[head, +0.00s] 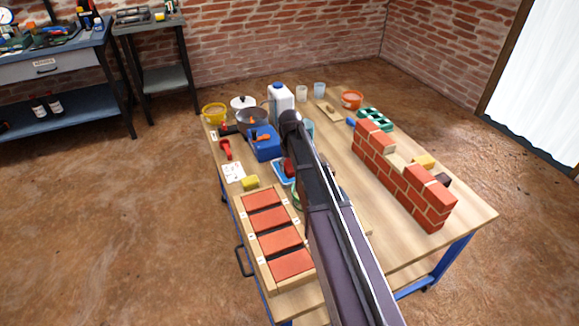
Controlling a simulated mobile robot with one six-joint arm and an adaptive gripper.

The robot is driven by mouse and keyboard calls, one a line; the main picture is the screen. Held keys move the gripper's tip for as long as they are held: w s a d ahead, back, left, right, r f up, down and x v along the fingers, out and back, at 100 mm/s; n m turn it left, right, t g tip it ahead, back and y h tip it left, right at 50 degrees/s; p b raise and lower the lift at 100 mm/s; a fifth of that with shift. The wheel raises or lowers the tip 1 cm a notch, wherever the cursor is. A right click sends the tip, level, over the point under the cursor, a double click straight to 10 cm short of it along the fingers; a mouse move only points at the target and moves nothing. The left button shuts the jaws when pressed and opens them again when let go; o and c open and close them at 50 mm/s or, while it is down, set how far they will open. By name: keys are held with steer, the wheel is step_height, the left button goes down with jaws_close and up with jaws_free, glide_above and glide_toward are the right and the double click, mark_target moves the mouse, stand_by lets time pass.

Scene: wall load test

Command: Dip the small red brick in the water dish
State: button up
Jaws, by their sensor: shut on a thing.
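The blue-rimmed water dish (281,173) lies on the table, partly hidden behind my arm. A small dark red block (288,167), which looks like the small red brick, shows at the dish, beside my arm. My gripper (290,160) hangs below the dark wrist and is mostly covered by my arm. It appears shut on this brick, over or in the dish. I cannot tell whether the brick touches the water.
A red brick wall (405,180) with a gap on top stands at right. A wooden rack of red bricks (268,222) lies front left.

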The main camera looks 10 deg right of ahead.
steer(key=o, duration=0.9)
steer(key=shift+o, duration=0.2)
steer(key=shift+r, duration=0.15)
step_height(320, 180, up, 10)
steer(key=p, duration=1)
